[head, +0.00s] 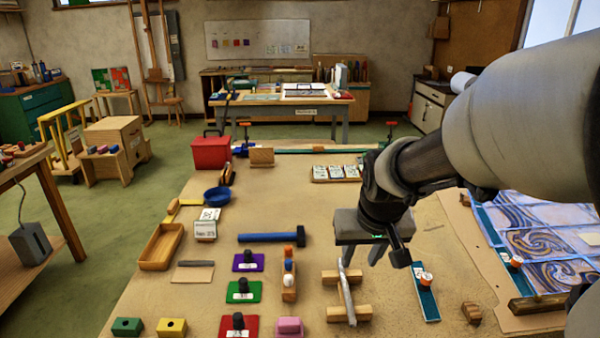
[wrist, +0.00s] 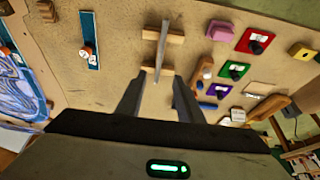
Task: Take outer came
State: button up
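A thin grey metal strip (head: 346,292), which looks like the outer came, lies across two wooden blocks (head: 347,314) near the front of the workbench. It also shows in the wrist view (wrist: 161,50), pointing away between my fingers. My gripper (head: 361,258) is open and empty, above the strip's far end. In the wrist view its two fingers (wrist: 159,80) stand apart on either side of the strip's near end. I cannot tell exactly how high they are above it.
A blue strip with an orange-topped jar (head: 426,300) lies right of the blocks; the blue swirled glass panel (head: 545,250) is beyond it. Left are a small bottle rack (head: 289,285), a blue-handled hammer (head: 270,239) and coloured plates with black knobs (head: 243,291).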

jog(key=b, duration=0.1)
send_near(346, 287)
jog(key=shift+f, duration=0.8)
jog(key=shift+w+x, duration=0.15)
jog(key=shift+x, duration=1.3)
jog(key=shift+w+x, duration=0.2)
jog(key=shift+x, duration=1.2)
jog(key=shift+r, duration=0.15)
grip_shut()
